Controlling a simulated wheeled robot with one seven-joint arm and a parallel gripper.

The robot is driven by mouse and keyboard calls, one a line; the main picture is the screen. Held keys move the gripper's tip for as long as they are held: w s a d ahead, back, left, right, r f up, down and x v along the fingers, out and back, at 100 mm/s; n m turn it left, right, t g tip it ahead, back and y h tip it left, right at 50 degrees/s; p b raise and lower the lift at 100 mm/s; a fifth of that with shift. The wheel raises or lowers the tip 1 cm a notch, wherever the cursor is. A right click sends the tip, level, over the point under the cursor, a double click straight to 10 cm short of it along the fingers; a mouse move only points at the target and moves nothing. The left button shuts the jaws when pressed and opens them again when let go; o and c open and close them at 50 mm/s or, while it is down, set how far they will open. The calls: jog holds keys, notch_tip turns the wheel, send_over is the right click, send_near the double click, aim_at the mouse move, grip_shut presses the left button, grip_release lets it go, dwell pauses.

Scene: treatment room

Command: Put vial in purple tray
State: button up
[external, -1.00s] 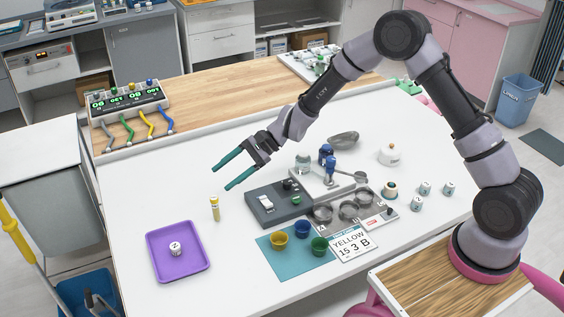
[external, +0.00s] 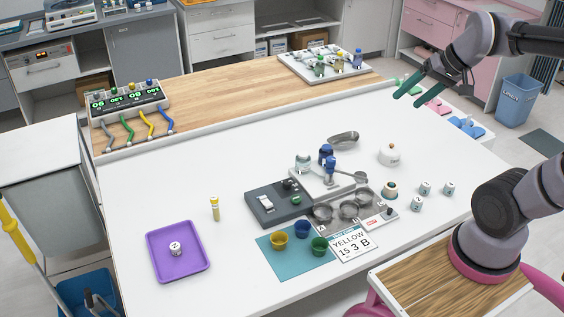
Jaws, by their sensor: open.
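A slim vial (external: 215,210) with a yellow label stands upright on the white table, just right of the purple tray. The purple tray (external: 158,268) lies flat at the table's left front. A small white piece with a dark mark (external: 175,248) sits inside it. My gripper (external: 407,100), with two teal fingers, is open and empty. It is raised at the upper right, near the far right part of the table, well away from the vial and the purple tray.
A grey switch box (external: 272,207), a metal tray with round cups, and a teal mat (external: 272,263) with several coloured cups occupy the middle front. A rack with small bottles (external: 296,62) stands on the wooden ledge behind. The table's left middle is clear.

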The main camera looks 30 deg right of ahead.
jog(key=shift+t+h, duration=0.5)
jog(key=shift+h, duration=0.1)
jog(key=s+d, duration=0.3)
jog(key=shift+s+d, duration=0.35)
